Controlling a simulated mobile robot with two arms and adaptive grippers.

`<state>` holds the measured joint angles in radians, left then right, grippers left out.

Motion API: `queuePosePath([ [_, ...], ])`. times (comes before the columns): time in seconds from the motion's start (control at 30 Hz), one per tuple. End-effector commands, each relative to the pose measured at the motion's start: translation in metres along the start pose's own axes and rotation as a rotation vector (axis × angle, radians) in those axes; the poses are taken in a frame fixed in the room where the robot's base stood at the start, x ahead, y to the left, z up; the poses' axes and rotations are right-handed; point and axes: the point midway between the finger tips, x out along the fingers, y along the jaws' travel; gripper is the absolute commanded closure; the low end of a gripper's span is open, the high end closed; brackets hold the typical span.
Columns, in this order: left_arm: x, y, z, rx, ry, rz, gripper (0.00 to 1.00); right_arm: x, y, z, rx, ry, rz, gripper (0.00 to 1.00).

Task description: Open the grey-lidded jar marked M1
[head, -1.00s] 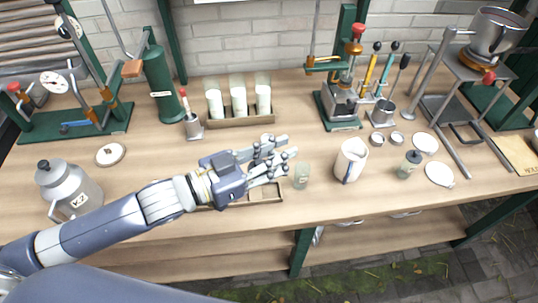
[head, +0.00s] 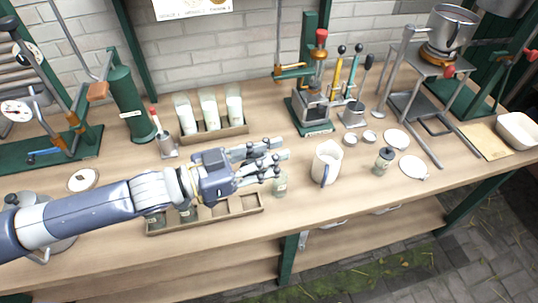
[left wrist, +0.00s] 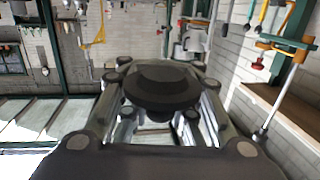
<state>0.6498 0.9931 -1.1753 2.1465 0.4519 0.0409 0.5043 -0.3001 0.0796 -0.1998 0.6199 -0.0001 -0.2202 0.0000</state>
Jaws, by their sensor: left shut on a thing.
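My left gripper (head: 264,162) reaches in from the left above the workbench. In the left wrist view its fingers are shut on a dark grey, round, lid-like piece (left wrist: 160,88). The fingers hide this piece in the head view. A small clear glass jar (head: 280,185) stands upright on the bench just below and beside the fingertips; its rim shows no lid. I cannot read a mark on it. Another small jar with a dark lid (head: 384,160) stands further right. My right gripper is not in view.
A wooden tray (head: 205,223) with compartments lies under my left forearm, with small jars at its left end. A white jug (head: 326,163) stands right of the open jar. A press (head: 312,100) and a rack of white-filled glasses (head: 222,133) stand behind.

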Motion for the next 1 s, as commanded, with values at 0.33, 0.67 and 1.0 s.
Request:
queuePosePath([
  [0.33,-0.002,-0.001,-0.001,0.009,0.001,0.058,1.0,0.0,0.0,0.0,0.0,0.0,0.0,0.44],
  [0.67,-0.011,-0.004,-0.001,0.015,0.003,0.156,1.0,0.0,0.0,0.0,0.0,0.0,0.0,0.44],
  [1.0,-0.025,-0.006,0.001,0.02,0.0,0.322,1.0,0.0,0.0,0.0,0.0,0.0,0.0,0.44],
])
